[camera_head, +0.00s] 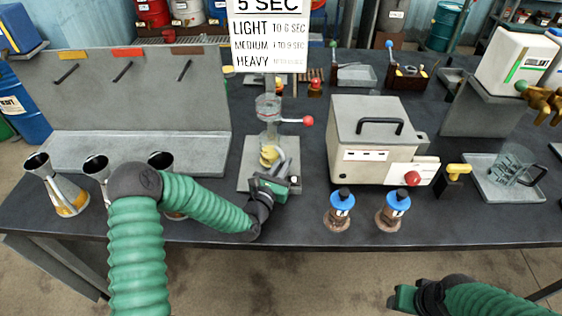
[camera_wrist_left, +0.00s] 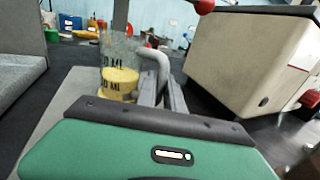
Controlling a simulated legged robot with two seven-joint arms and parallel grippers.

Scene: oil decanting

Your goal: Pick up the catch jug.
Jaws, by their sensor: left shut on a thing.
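The catch jug (camera_head: 268,157) is a clear graduated jug with yellow oil in its lower part. It stands upright at the base of the viscosity stand, below the clear cup (camera_head: 268,106). In the left wrist view the jug (camera_wrist_left: 119,78) shows its black marks, with a grey curved handle (camera_wrist_left: 155,57) on its right. My left gripper (camera_head: 281,168) is shut on the jug's handle, its fingers (camera_wrist_left: 163,88) beside the jug. The jug's bottom is partly hidden by the gripper. My right gripper (camera_head: 398,298) is at the bottom edge, away from the jug, its fingers unclear.
A beige machine (camera_head: 365,135) stands right of the stand. Two blue-capped bottles (camera_head: 341,208) stand near the front edge. Metal funnel-like cups (camera_head: 58,190) stand at left, by a grey rack (camera_head: 130,85).

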